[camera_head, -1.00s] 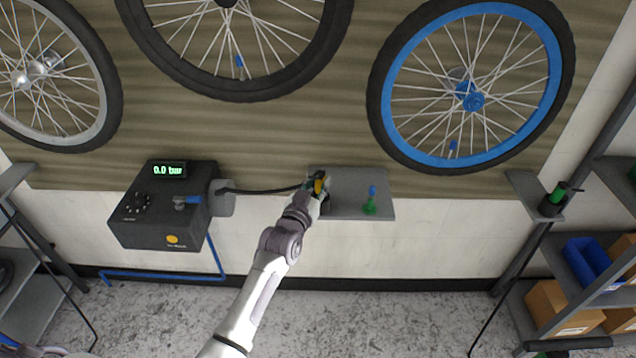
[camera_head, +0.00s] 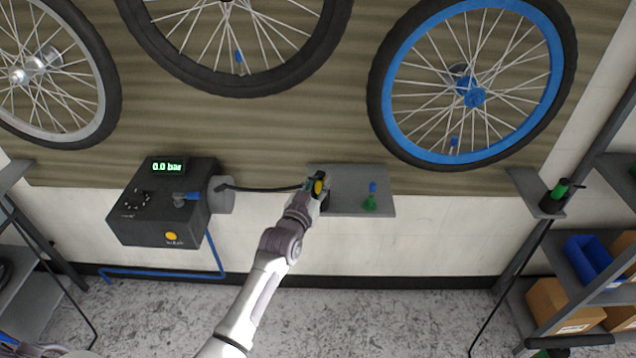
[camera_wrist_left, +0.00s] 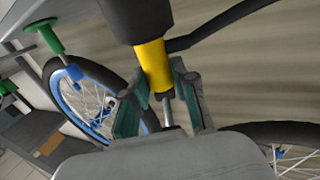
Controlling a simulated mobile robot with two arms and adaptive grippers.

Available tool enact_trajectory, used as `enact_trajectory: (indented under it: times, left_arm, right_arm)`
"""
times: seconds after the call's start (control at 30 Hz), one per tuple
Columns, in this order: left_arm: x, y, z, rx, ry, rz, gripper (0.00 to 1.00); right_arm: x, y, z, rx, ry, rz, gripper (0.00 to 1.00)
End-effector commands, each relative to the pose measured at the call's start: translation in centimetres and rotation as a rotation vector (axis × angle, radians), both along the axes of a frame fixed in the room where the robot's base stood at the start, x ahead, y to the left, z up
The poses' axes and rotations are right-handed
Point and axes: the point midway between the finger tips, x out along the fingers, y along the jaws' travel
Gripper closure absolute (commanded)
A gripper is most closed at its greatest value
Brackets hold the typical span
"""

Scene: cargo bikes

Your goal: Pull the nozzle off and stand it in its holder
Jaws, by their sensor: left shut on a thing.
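My left gripper (camera_head: 317,189) is shut on the nozzle at the left end of a grey wall shelf (camera_head: 350,208). In the left wrist view the nozzle's yellow band (camera_wrist_left: 153,66) sits between the green-padded fingers (camera_wrist_left: 158,98). Its thick black part (camera_wrist_left: 137,18) lies beyond them, with a thin metal stem on the near side. A black hose (camera_head: 262,190) runs from the nozzle to the grey round piece beside the pump box. A green stand with a blue top (camera_head: 370,203) is to the right on the shelf. I cannot make out the nozzle's holder. My right gripper is not in view.
The dark pump box (camera_head: 165,205) with a "0.0 bar" display is on the wall at left. A blue-rimmed wheel (camera_head: 556,75) and two other wheels hang above. Side shelves with a blue bin (camera_head: 588,262) and cartons stand at right. The floor between is clear.

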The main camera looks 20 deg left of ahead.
Motion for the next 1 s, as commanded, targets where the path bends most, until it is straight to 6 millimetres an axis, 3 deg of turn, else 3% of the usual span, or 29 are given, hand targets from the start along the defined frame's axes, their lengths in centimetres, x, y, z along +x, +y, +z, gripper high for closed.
enact_trajectory:
  times: [0.37, 0.4, 0.53, 1.0]
  left_arm:
    - [0.0, 0.0, -0.3, 0.0, -0.002, 0.0, 1.0]
    - [0.0, 0.0, -0.3, 0.0, -0.002, 0.0, 0.66]
    - [0.0, 0.0, -0.31, 0.0, -0.001, 0.0, 0.44]
    - [-0.01, -0.01, -0.4, 0.0, 0.001, 0.0, 0.38]
  right_arm:
    - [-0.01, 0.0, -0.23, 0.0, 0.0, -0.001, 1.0]
    - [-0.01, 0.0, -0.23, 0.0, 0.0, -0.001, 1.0]
    - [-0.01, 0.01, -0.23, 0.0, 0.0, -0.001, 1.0]
    - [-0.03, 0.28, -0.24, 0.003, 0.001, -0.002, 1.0]
